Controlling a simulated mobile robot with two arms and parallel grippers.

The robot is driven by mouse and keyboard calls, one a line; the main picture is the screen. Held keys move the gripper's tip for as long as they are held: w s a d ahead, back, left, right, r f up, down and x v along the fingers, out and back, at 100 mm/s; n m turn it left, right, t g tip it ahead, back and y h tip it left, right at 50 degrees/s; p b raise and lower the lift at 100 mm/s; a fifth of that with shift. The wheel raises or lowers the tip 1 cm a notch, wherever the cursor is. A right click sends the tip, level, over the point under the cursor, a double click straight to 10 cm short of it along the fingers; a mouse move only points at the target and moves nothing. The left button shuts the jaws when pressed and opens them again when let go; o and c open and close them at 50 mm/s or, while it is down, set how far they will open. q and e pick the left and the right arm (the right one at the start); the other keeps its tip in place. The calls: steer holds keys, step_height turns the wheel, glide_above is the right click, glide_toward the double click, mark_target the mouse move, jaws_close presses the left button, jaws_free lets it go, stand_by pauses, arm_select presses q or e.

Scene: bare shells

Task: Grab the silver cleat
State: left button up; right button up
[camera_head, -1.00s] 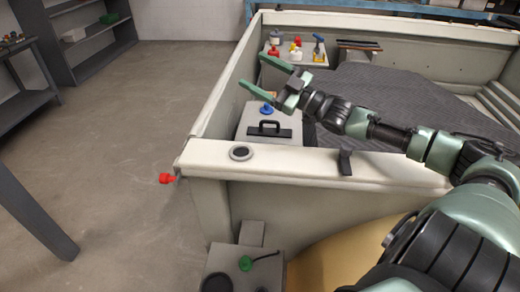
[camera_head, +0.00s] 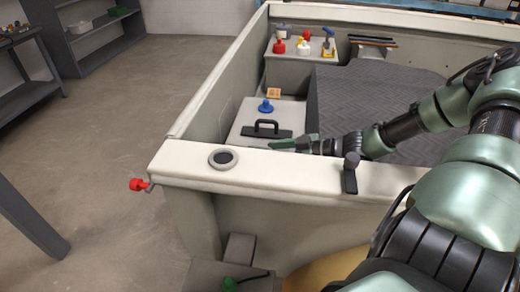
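No clearly silver cleat shows. A dark grey upright fitting with a rounded top (camera_head: 350,180) stands on the near white rim; I cannot tell if it is the cleat. My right gripper (camera_head: 292,144) reaches in from the right, low behind the near rim. Its green fingers point left, close to the black handle (camera_head: 268,130), with the fitting to their right. The fingers overlap in this view, so their opening is unclear, and no held object shows. My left gripper is not in view.
The boat shell's near rim (camera_head: 290,169) carries a dark-centred ring (camera_head: 223,158). A red knob (camera_head: 138,184) sticks out at the near left corner. A blue knob (camera_head: 265,106) and small wooden block (camera_head: 274,92) lie inside. Several bottles stand at the back. The grey floor mat (camera_head: 350,95) is mostly bare.

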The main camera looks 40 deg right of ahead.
steer(key=shift+w+a+f+b, duration=0.25)
steer(key=shift+w+f+b, duration=0.65)
steer(key=shift+w+f, duration=0.25)
steer(key=shift+w+a+b, duration=0.35)
steer(key=shift+w, duration=0.35)
steer(key=shift+r, duration=0.1)
steer(key=shift+c, duration=1.2)
jaws_close()
